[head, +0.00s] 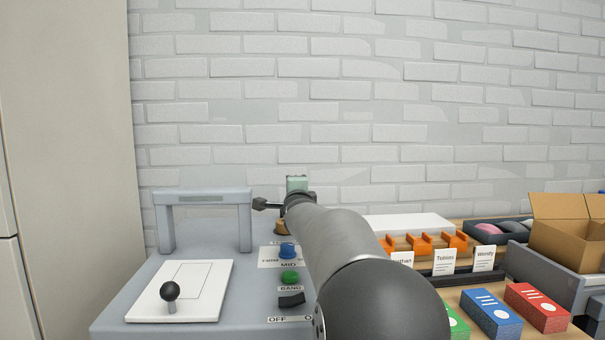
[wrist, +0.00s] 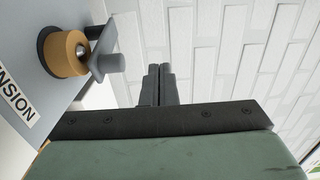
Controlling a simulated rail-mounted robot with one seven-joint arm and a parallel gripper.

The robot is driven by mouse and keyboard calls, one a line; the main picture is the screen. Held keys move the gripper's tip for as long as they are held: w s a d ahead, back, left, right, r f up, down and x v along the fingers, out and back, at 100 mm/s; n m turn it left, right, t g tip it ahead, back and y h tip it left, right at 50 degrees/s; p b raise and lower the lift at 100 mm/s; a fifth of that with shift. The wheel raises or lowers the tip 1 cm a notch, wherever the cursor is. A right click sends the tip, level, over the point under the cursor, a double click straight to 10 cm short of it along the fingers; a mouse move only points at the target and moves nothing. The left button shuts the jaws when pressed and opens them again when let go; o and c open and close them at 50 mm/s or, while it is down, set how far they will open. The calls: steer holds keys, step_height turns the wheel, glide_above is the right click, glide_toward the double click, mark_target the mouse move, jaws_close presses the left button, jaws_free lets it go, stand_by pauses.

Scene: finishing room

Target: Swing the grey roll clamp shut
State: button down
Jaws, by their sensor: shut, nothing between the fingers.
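A grey bar with a stubby round peg (wrist: 106,63) shows in the wrist view, close beside a tan round part (wrist: 66,53) with a metal centre; it looks like the roll clamp, but I cannot tell how far it is swung. My gripper (wrist: 159,70) is shut and empty, its dark fingers to the right of the peg with a visible gap in the picture. In the head view my gripper (head: 258,204) is above the back of the grey machine (head: 120,310), near the tan part (head: 280,227). My arm hides the machine's right side there.
A grey arch (head: 203,195) stands on the machine, behind a white plate with a black-knobbed lever (head: 170,291). Blue (head: 288,250) and green (head: 290,277) buttons sit beside my arm. Orange holders, name cards and coloured boxes (head: 490,312) crowd the right. A brick wall closes the back.

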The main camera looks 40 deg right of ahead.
steer(key=s+a+r, duration=0.2)
steer(key=s+r, duration=0.1)
steer(key=s, duration=0.2)
steer(key=s+a+r+p, duration=0.1)
steer(key=s+a+r, duration=0.2)
steer(key=s, duration=0.3)
steer(key=shift+s+r, duration=0.15)
steer(key=shift+r, duration=0.45)
